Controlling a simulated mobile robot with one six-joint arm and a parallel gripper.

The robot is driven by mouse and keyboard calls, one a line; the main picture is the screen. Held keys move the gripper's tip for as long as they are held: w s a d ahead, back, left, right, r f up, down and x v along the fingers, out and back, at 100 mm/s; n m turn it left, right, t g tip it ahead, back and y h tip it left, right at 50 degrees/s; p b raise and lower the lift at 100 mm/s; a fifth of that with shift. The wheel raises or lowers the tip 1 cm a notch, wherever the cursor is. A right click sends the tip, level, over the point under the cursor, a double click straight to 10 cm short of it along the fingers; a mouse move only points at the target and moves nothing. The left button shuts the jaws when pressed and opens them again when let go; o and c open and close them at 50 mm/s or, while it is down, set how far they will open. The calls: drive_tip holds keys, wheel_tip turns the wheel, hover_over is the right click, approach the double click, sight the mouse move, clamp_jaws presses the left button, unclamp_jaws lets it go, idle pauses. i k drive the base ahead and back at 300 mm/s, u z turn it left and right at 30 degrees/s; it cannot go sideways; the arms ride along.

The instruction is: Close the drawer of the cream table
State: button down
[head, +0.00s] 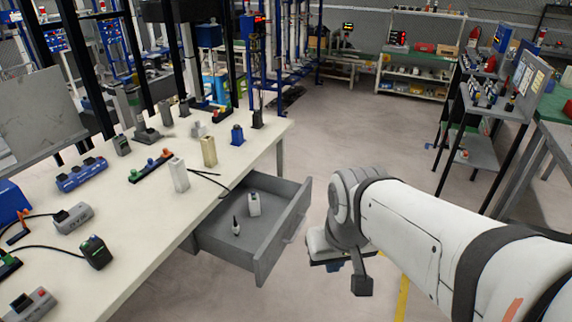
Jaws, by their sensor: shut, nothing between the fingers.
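The cream table (130,215) runs along the left, its top crowded with small devices. Its grey drawer (262,250) is pulled well out from the table's right side. A pale handle (294,229) shows on the drawer's front. Inside the drawer lie a whitish block (254,205) and a small white bottle with a dark tip (236,227). My gripper (362,286) is shut and empty, to the right of the drawer front and apart from it in the picture. My wrist partly hides the gripper, and its exact distance from the handle cannot be told.
On the tabletop stand a tan block (208,151), a white block (179,174) and a blue device (237,135); a black cable lies near the drawer side. Grey floor (330,125) is open beyond the drawer. A dark shelf rack (490,105) stands at the right.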

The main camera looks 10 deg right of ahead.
sight(262, 240)
drive_tip(key=i, duration=0.95)
drive_tip(key=u, duration=0.05)
